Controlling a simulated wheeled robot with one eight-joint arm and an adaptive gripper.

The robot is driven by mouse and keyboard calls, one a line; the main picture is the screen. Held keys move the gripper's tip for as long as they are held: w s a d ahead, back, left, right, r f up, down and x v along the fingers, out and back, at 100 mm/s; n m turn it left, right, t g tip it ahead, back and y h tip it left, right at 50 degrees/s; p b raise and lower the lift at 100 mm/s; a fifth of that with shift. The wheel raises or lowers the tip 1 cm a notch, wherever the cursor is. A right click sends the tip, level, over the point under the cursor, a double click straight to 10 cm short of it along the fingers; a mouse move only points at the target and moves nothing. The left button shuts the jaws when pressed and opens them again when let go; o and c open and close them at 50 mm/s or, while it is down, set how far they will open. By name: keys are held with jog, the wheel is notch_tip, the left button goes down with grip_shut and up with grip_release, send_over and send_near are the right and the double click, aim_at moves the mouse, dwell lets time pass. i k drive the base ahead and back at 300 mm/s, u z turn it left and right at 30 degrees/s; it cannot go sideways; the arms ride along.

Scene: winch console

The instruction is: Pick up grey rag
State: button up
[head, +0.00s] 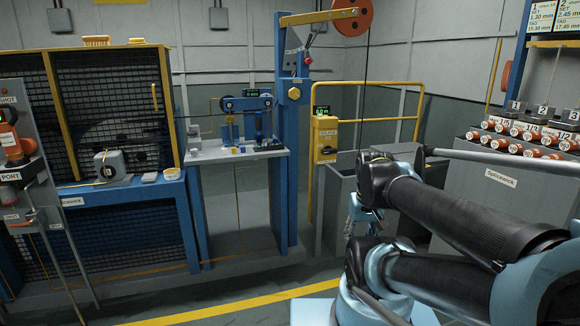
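I cannot make out a grey rag for certain in the head view. A small pale grey patch shows low between my arm links, but I cannot tell what it is. My arm fills the lower right, with its black and light-blue links bent in front of a grey bin. The end of the arm points down behind the elbow and is mostly hidden. I cannot see its fingertips or whether it holds anything.
A blue-framed bench (235,155) with small devices stands in the middle. A yellow control box (325,139) hangs on a yellow rail (385,84). Several orange-and-white spools (530,140) sit on the right cabinet (483,192). Floor by the yellow line (225,309) is clear.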

aim_at(147, 178)
jog(key=u, duration=1.45)
jog(key=k, duration=0.6)
jog(key=z, duration=0.6)
jog(key=i, duration=1.9)
jog(key=u, duration=0.8)
jog(key=i, duration=0.35)
jog(key=u, duration=0.15)
